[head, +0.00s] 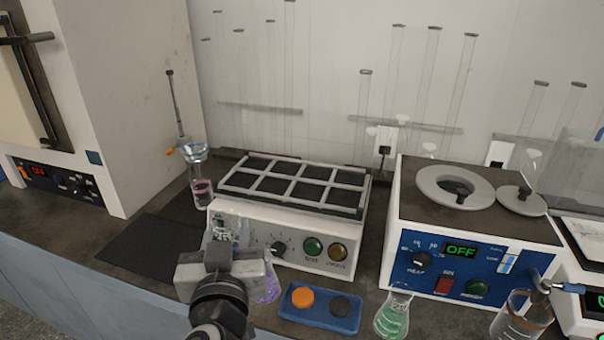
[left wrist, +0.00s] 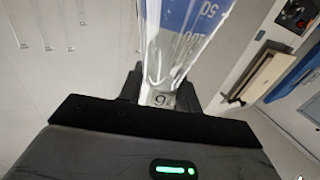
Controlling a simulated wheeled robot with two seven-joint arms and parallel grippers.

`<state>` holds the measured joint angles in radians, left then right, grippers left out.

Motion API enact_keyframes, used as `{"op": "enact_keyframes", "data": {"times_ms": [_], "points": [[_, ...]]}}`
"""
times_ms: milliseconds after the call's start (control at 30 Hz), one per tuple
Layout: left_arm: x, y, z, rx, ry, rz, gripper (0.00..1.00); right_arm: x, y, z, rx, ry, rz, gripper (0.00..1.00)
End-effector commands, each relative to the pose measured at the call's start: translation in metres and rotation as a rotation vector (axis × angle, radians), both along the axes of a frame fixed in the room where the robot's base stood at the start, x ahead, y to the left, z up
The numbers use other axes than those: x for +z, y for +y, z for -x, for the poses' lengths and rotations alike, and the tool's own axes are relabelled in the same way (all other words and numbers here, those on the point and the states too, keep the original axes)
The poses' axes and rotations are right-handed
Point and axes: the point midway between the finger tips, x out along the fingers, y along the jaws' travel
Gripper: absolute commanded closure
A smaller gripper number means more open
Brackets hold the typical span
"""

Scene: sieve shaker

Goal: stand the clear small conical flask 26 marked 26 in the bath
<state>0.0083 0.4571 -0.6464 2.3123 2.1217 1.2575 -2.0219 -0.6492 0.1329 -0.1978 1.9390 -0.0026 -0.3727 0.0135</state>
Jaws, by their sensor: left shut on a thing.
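The clear small conical flask (head: 225,228) is held upright by my left gripper (head: 222,255), in front of the shaker's left front corner. A mark like 26 shows on its glass. In the left wrist view the flask (left wrist: 163,75) stands between the two dark fingers of the left gripper (left wrist: 160,95), with part of a number visible. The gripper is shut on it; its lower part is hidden. The bath (head: 480,240) is the blue-fronted unit to the right, its display reading OFF. A grey ring (head: 430,184) lies on its top, with a dark knobbed piece in its middle. My right gripper is not in view.
In front are a purple flask (head: 269,287), a blue tray (head: 320,322) with orange and black stoppers, a green flask (head: 392,318) and a beaker (head: 515,325). A lid (head: 510,203) lies beside the ring.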

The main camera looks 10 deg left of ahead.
Motion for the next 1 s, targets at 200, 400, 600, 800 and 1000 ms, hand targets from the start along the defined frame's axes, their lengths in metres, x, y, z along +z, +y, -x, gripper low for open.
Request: {"op": "enact_keyframes", "data": {"times_ms": [200, 400, 600, 800, 1000], "points": [[-0.024, -0.002, 0.010, -0.119, -0.016, -0.020, 1.00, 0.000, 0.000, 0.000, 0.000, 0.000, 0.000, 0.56], [-0.052, -0.014, 0.028, -0.305, -0.007, -0.012, 1.00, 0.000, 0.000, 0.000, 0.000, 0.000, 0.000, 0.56], [-0.060, -0.019, 0.033, -0.354, 0.000, 0.007, 1.00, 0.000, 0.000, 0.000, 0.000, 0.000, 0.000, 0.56], [-0.058, -0.018, 0.033, -0.357, -0.003, -0.004, 1.00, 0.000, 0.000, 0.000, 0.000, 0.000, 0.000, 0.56], [-0.059, -0.018, 0.033, -0.354, -0.001, -0.002, 1.00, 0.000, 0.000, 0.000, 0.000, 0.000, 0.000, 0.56]]}}
